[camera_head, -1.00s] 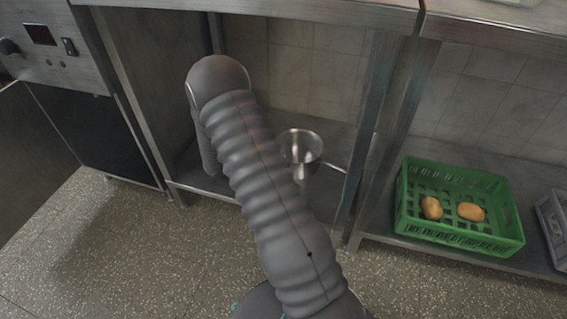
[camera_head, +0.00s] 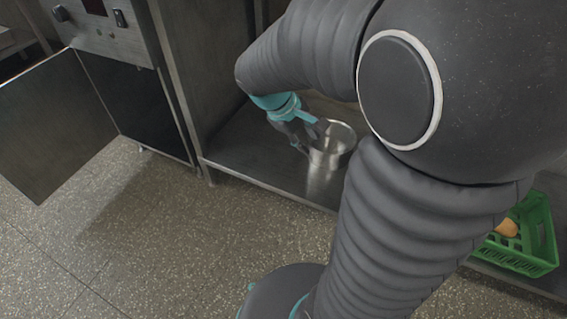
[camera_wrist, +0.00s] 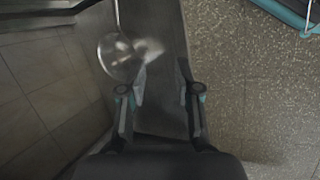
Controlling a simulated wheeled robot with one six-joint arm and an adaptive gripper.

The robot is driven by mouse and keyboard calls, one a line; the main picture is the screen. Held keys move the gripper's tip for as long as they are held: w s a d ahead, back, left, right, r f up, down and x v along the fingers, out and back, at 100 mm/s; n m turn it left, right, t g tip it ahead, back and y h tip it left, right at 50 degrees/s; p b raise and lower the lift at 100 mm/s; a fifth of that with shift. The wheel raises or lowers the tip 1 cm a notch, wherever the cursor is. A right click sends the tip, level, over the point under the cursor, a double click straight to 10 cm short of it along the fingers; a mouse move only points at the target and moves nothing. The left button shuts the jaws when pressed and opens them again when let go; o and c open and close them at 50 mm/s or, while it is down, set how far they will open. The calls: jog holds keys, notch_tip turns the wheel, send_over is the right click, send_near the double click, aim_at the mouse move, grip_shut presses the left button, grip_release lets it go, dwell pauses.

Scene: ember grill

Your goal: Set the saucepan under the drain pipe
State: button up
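The shiny metal saucepan (camera_head: 330,158) stands upright on the low metal shelf (camera_head: 250,150) under the counter. My gripper (camera_head: 311,138) is at its left side in the head view, with fingers close to the rim. In the wrist view my gripper (camera_wrist: 160,80) is open, with a clear gap between the fingertips. The saucepan (camera_wrist: 117,62) shows there up and left of the left fingertip, its handle pointing to the top edge. I cannot tell whether that finger touches the pan. I cannot make out a drain pipe; my arm hides part of the shelf bay.
An oven-like unit (camera_head: 110,95) with its door (camera_head: 60,125) hanging open stands left of the shelf bay. A green crate (camera_head: 540,240) with a potato (camera_head: 506,228) is at the right, partly behind my arm. The speckled floor (camera_head: 170,250) in front is clear.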

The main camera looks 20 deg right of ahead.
jog(key=s+a+r+m+t+y, duration=0.5)
jog(key=s+a+r, duration=0.2)
jog(key=s+a, duration=0.3)
jog(key=shift+s+a+r+t+y, duration=0.3)
jog(key=shift+s+a+r+t, duration=0.1)
jog(key=shift+s, duration=0.25)
jog(key=shift+r, duration=0.1)
